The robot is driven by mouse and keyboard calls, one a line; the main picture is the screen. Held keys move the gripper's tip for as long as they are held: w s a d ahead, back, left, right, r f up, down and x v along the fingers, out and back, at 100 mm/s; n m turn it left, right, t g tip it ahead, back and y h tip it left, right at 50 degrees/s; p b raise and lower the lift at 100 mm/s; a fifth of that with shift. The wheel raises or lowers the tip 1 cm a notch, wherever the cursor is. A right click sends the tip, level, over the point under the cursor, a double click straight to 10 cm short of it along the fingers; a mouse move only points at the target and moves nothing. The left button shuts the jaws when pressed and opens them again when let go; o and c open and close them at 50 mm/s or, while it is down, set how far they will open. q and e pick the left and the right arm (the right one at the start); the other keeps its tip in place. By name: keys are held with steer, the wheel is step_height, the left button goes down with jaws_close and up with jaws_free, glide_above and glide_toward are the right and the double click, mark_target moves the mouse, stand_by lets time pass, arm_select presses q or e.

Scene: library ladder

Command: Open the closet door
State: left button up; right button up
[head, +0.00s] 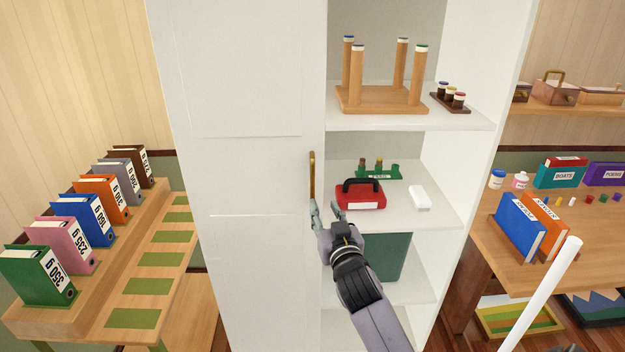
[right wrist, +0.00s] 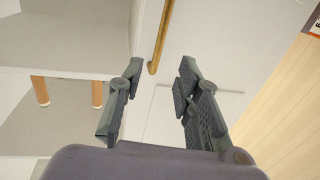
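The white closet (head: 490,120) stands in the middle of the head view. Its door (head: 240,170) covers the left half, and the right half shows open shelves. A brass vertical handle (head: 312,176) sits on the door's right edge. My right gripper (head: 326,212) is open just below the handle's lower end. In the right wrist view the handle (right wrist: 161,38) shows beyond and between the open fingertips (right wrist: 160,72), with nothing held. I cannot tell whether the fingers touch it. My left gripper is not in view.
Closet shelves hold a wooden peg stand (head: 382,98), a red toolbox (head: 360,195) and a white block (head: 419,197). A bench with several binders (head: 90,220) stands left of the door. A table (head: 490,235) with books stands right, behind a white pole (head: 540,295).

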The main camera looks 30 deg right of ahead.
mark_target(313, 183)
steer(key=p+x, duration=0.2)
steer(key=x, duration=1.1)
steer(key=shift+w+f, duration=0.1)
steer(key=shift+w, duration=0.05)
steer(key=shift+c, duration=0.3)
jaws_close()
